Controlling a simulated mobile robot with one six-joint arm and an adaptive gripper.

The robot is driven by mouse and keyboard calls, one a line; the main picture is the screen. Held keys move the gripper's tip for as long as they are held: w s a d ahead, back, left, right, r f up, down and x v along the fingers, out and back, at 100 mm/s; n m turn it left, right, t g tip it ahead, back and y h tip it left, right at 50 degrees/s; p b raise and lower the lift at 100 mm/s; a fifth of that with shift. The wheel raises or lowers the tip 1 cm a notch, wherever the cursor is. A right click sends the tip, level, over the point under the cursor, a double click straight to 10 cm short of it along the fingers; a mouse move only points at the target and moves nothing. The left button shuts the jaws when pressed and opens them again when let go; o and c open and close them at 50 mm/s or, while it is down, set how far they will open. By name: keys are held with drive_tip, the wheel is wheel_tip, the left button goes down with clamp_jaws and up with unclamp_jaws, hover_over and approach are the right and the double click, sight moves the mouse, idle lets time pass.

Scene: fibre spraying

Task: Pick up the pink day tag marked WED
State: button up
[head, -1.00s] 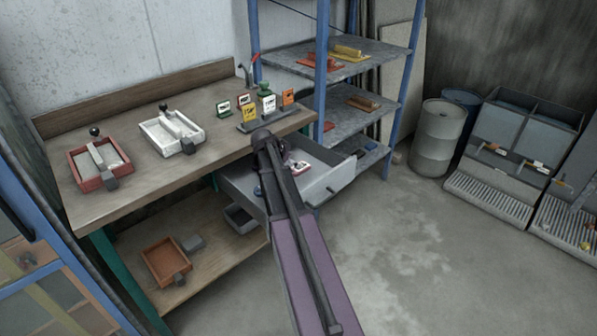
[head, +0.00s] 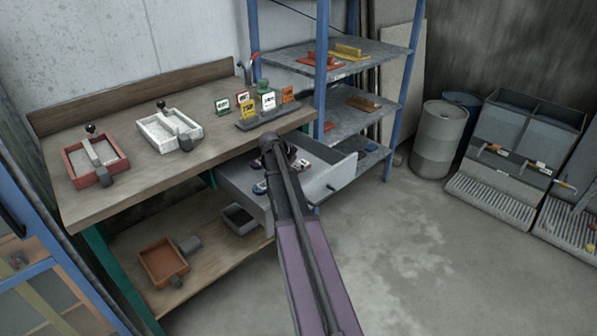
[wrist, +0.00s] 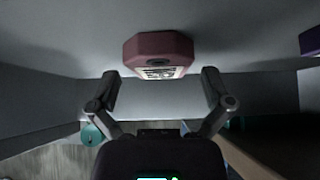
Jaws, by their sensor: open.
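In the wrist view a pink tag (wrist: 158,47) with cut corners lies on the drawer floor, a pale label on its near face. The lettering is too small to read. My gripper (wrist: 160,88) is open, with the tag just beyond its two fingertips and roughly centred between them. Nothing is held. In the head view my arm reaches over the open grey drawer (head: 335,181) under the workbench and largely hides my gripper and the tag.
A purple thing (wrist: 311,40) sits at the right of the wrist view. The workbench (head: 95,200) carries a red tray (head: 74,172), a white tray (head: 148,140) and several upright cards. Blue shelving (head: 320,60) stands close behind the drawer.

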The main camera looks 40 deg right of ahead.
idle(0.6)
drive_tip(key=c, duration=0.9)
